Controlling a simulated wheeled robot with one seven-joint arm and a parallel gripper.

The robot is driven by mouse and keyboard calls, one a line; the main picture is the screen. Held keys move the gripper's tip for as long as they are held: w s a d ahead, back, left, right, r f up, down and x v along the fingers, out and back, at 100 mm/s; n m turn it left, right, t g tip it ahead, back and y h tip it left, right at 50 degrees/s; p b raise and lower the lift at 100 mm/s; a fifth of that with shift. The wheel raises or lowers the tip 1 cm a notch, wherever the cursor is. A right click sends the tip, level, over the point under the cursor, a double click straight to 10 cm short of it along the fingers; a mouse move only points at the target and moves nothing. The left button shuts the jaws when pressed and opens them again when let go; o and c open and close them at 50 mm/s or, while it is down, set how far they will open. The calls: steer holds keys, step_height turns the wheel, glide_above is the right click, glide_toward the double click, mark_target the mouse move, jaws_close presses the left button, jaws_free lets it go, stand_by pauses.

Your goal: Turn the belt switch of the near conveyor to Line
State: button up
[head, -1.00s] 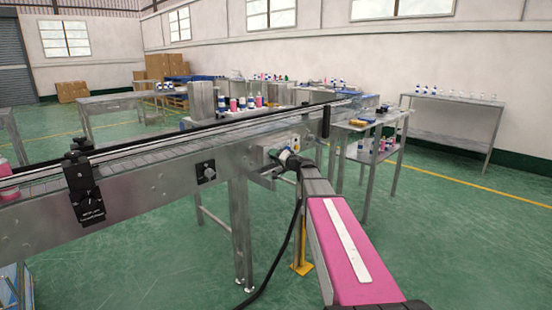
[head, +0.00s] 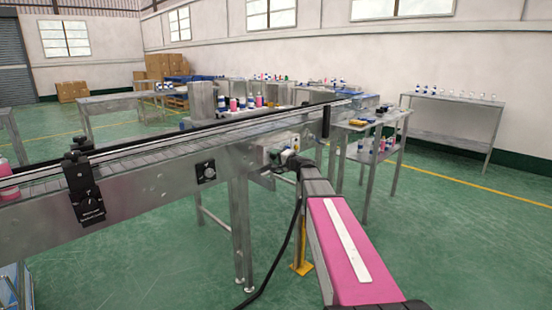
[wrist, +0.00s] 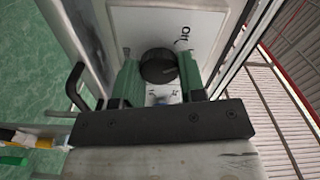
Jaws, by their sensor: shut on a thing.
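The belt switch is a black round knob (wrist: 158,66) on a pale plate (wrist: 150,22) in the wrist view. The word "Off" is printed on the plate, above and right of the knob. My gripper (wrist: 159,80) has its two green fingers on either side of the knob and is shut on it. The knob's pointer mark and the "Line" label cannot be made out. In the head view, my gripper (head: 277,156) is at the pale switch box (head: 285,141) on the side of the near conveyor (head: 150,182). The knob itself is hidden there.
A small panel with a black knob (head: 206,172) sits further left on the conveyor side. A black bracket (head: 83,190) is clamped on the rail. A side table (head: 385,118) with bottles stands behind my arm. The green floor at right is open.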

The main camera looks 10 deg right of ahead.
steer(key=m, duration=0.4)
steer(key=shift+m, duration=0.4)
steer(key=shift+f, duration=0.1)
stand_by(0.3)
steer(key=o, duration=0.9)
steer(key=shift+s+d, duration=0.1)
steer(key=v, duration=1)
steer(key=shift+s+d, duration=0.15)
steer(key=shift+s, duration=0.1)
